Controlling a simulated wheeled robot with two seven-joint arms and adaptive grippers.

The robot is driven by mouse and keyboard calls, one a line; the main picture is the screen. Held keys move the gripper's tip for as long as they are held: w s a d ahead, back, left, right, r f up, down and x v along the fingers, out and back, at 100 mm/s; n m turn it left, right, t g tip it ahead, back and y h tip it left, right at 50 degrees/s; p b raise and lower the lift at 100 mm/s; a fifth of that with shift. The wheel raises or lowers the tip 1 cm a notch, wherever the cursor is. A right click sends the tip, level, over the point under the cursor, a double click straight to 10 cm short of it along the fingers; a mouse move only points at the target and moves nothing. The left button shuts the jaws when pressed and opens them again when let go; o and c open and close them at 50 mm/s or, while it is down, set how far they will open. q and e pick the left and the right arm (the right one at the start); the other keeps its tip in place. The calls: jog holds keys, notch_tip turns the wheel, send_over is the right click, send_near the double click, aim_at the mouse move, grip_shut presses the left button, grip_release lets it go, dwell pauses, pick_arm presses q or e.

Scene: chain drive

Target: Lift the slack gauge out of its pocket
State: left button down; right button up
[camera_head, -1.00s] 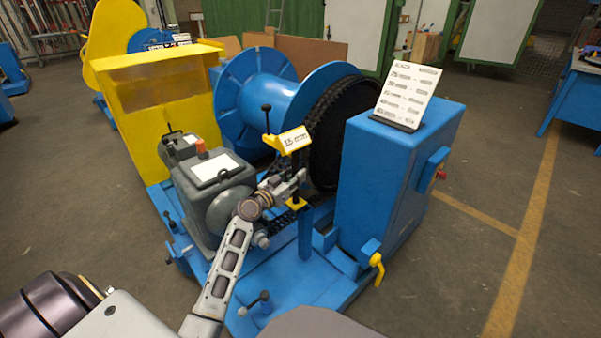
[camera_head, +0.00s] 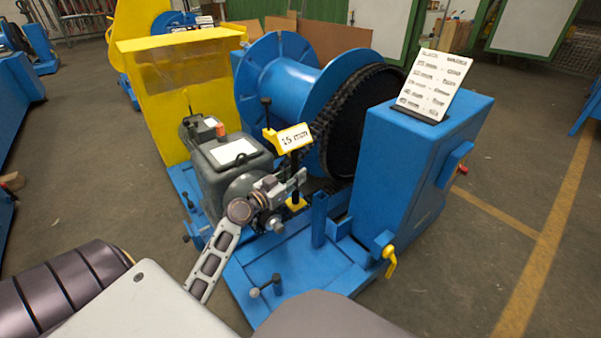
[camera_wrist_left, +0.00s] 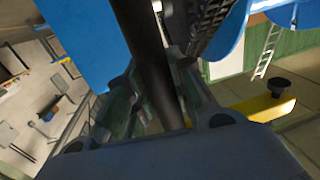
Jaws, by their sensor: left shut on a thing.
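The slack gauge (camera_head: 293,138) has a yellow head marked 15 mm, a black upright stem and a yellow foot. My left gripper (camera_head: 292,183) is shut on the black stem, below the head. The gauge is upright. Its foot shows clear to the left of the upright blue post (camera_head: 319,222), which looks like the pocket; the inside of the post is hidden. In the left wrist view the black stem (camera_wrist_left: 150,65) runs between the fingers, with part of the yellow head (camera_wrist_left: 262,107) at right. My right gripper is not in view.
The chain wheel (camera_head: 365,125) and blue drum (camera_head: 283,85) stand behind the gauge. A grey motor unit (camera_head: 232,165) is close on the left. A blue cabinet (camera_head: 415,185) with a sign (camera_head: 433,82) stands right. A small lever (camera_head: 268,286) rises from the base in front.

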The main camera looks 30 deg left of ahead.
pick_arm(q)
jog(key=shift+s+a+r, duration=0.15)
jog(key=shift+s, duration=0.55)
jog(key=shift+s+a+r, duration=0.1)
jog(key=shift+s, duration=0.6)
